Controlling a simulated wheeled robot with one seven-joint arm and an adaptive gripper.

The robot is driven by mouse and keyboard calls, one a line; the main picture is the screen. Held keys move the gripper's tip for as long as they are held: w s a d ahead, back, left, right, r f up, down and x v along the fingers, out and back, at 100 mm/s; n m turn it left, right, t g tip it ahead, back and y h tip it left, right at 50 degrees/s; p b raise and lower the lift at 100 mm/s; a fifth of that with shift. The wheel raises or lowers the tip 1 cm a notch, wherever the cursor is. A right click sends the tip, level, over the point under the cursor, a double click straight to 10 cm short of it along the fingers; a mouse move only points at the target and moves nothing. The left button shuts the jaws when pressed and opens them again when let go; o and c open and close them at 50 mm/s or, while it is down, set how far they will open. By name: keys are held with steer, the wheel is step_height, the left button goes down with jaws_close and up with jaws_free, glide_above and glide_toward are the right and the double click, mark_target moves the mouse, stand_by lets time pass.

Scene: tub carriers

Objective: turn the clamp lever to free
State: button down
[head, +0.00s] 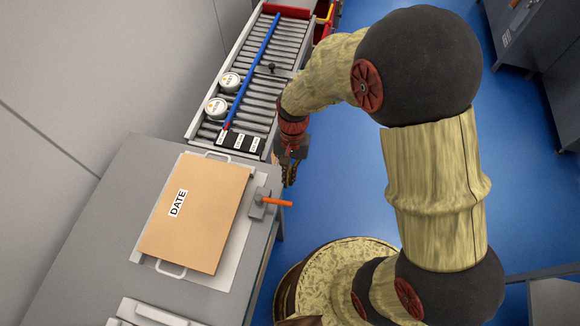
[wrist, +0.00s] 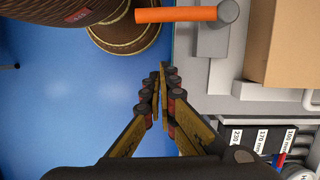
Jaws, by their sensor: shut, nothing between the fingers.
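The clamp lever (head: 276,202) is an orange handle on a grey clamp block (head: 257,208) at the right edge of the table. Its handle points right, out past the table edge. In the wrist view the orange lever (wrist: 175,14) shows at the top, joined to a grey round pivot (wrist: 228,11). My gripper (head: 290,178) is shut and empty, beyond the lever in the head view and apart from it. In the wrist view my gripper's fingertips (wrist: 161,70) meet below the lever with a gap between.
A brown box marked DATE (head: 195,215) sits on a light tray (head: 232,258) with handles, beside the clamp. A roller conveyor (head: 262,90) with a blue rail (head: 250,75) and two white tubs (head: 216,108) stands beyond the table. Open blue floor (head: 345,190) lies to the right.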

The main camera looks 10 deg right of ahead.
mark_target(275, 203)
steer(key=shift+s+a+r, duration=0.2)
steer(key=shift+s, duration=0.4)
steer(key=shift+s+a+r, duration=0.15)
steer(key=shift+s+a, duration=0.1)
steer(key=shift+s, duration=0.3)
steer(key=shift+s+a+r, duration=0.2)
steer(key=shift+s, duration=0.4)
steer(key=shift+s, duration=0.1)
steer(key=shift+s+a+m+p, duration=0.1)
steer(key=shift+s+m+p, duration=0.4)
steer(key=shift+s+m, duration=0.15)
